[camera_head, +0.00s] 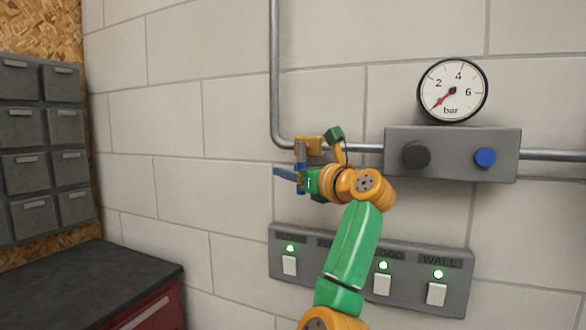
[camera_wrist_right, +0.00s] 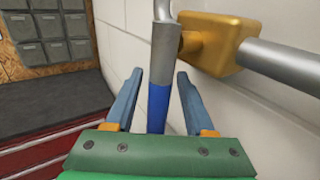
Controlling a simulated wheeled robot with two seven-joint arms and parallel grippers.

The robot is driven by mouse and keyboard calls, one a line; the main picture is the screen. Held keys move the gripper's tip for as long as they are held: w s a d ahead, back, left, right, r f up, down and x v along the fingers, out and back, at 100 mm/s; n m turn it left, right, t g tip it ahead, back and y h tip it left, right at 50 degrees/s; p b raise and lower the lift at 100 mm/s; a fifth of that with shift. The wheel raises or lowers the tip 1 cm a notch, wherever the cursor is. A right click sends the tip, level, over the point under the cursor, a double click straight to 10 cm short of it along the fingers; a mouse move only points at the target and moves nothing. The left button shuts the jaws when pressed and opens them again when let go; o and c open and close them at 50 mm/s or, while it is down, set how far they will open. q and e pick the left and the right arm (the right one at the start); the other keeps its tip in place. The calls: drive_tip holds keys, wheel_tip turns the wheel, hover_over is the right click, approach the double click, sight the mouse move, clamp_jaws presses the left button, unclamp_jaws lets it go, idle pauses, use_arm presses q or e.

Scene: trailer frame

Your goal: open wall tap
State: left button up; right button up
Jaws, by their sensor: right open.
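The wall tap is a brass valve body (camera_head: 308,146) in the pipe run, partly hidden behind my right arm in the head view. In the right wrist view the valve body (camera_wrist_right: 214,42) is at the upper right. Its grey metal lever (camera_wrist_right: 165,50) hangs down and ends in a blue grip (camera_wrist_right: 158,106). My right gripper (camera_head: 284,175) is at the tap. In the right wrist view its two fingers (camera_wrist_right: 160,78) are open, one on each side of the blue grip, with gaps visible. My left gripper is not in view.
A pipe (camera_head: 276,70) runs down the block wall and then right to a grey box (camera_head: 453,168) with two knobs, below a pressure gauge (camera_head: 452,91). Drawers (camera_head: 22,125) and a dark-topped cabinet (camera_head: 90,285) stand left.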

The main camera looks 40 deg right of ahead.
drive_tip(key=shift+s+a+r, duration=0.1)
drive_tip(key=shift+s, duration=0.1)
clamp_jaws()
idle(1.1)
